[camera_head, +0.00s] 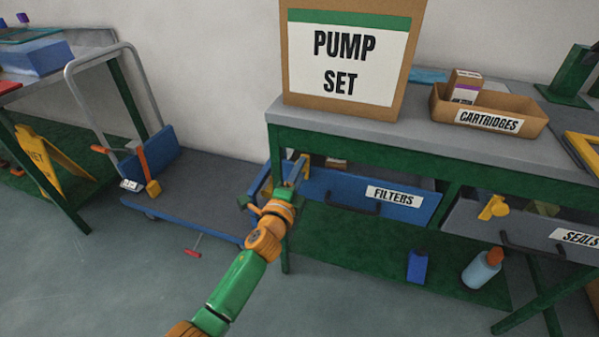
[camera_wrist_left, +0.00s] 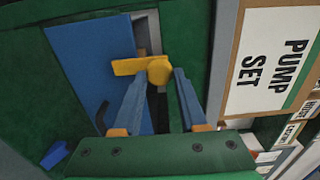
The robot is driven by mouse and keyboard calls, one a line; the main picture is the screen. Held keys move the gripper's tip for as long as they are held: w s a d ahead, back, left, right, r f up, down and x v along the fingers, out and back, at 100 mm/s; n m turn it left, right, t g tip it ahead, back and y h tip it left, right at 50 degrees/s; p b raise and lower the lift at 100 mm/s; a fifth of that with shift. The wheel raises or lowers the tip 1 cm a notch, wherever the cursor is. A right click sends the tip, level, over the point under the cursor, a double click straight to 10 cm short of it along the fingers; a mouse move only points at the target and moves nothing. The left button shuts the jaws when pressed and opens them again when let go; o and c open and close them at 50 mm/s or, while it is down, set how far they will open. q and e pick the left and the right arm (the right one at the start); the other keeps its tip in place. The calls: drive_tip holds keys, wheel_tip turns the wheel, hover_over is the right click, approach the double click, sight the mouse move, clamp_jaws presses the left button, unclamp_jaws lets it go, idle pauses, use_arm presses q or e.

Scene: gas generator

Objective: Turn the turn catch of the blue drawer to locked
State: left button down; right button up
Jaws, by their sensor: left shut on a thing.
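The blue drawer (camera_head: 341,186), labelled FILTERS with a dark handle, sits under the bench top at its left end. It also shows in the left wrist view (camera_wrist_left: 78,55). Its yellow turn catch (camera_head: 303,164) is at the drawer's left end. In the left wrist view the catch (camera_wrist_left: 128,67) has a round hub and a bar reaching left across the drawer front. My left gripper (camera_wrist_left: 160,78) is shut on the catch at its hub, one finger on each side. In the head view my left gripper (camera_head: 281,185) partly covers that end of the drawer. My right gripper is not in view.
A PUMP SET box (camera_head: 347,112) and a CARTRIDGES tray (camera_head: 437,108) stand on the bench above. A grey SEALS drawer (camera_head: 462,221) is to the right. Bottles (camera_head: 482,272) stand on the lower shelf. A blue trolley (camera_head: 185,220) is close on the left.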

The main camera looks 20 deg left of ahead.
use_arm(q)
drive_tip(key=shift+f, duration=0.1)
drive_tip(key=shift+c, duration=2.3)
unclamp_jaws()
drive_tip(key=s+p, duration=0.1)
drive_tip(key=s, duration=0.6)
drive_tip(key=shift+a, duration=0.15)
drive_tip(key=shift+s, duration=0.1)
